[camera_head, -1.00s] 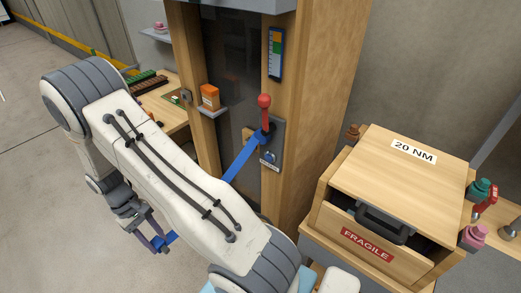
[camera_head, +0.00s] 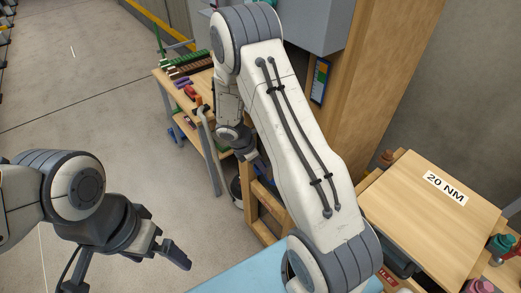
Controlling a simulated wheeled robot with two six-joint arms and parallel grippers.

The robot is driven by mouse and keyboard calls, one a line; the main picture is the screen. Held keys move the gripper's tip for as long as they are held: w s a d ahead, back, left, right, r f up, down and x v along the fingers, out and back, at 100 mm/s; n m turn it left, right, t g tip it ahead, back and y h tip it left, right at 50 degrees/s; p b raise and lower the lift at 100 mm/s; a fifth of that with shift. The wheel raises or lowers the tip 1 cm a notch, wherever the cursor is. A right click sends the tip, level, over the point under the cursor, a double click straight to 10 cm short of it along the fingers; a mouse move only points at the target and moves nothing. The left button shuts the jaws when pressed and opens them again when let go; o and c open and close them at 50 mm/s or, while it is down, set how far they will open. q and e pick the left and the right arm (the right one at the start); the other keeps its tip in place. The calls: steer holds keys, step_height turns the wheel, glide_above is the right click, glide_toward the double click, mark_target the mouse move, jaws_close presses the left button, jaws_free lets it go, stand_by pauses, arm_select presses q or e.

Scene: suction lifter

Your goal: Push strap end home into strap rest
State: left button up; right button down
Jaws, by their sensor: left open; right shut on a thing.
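My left gripper (camera_head: 132,262) is at the lower left, its dark fingers spread and nothing seen between them. My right arm crosses the middle of the picture. Its dark gripper (camera_head: 258,168) is small and partly hidden behind the arm, in front of the wooden frame. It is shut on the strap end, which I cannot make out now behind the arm. The strap rest is not visible; my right arm covers that part of the wooden post (camera_head: 370,90).
A wooden box (camera_head: 430,215) labelled 20 NM stands at the right. A workbench (camera_head: 200,85) with coloured parts stands behind my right arm. A grey housing (camera_head: 318,22) is at the top. A light blue surface (camera_head: 235,280) lies at the bottom. Open floor is at the left.

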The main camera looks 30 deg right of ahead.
steer(key=shift+w+r+n+t, duration=0.3)
steer(key=shift+w+r+n, duration=0.1)
steer(key=shift+n, duration=0.5)
arm_select(q)
steer(key=shift+r, duration=0.45)
steer(key=shift+f, duration=0.1)
arm_select(e)
steer(key=shift+d, duration=0.15)
arm_select(q)
steer(key=shift+r+p, duration=0.4)
arm_select(e)
steer(key=d, duration=0.6)
steer(key=shift+w+d, duration=0.2)
steer(key=shift+w, duration=0.2)
steer(key=shift+w+d, duration=0.1)
steer(key=shift+d, duration=0.45)
steer(key=shift+d, duration=0.2)
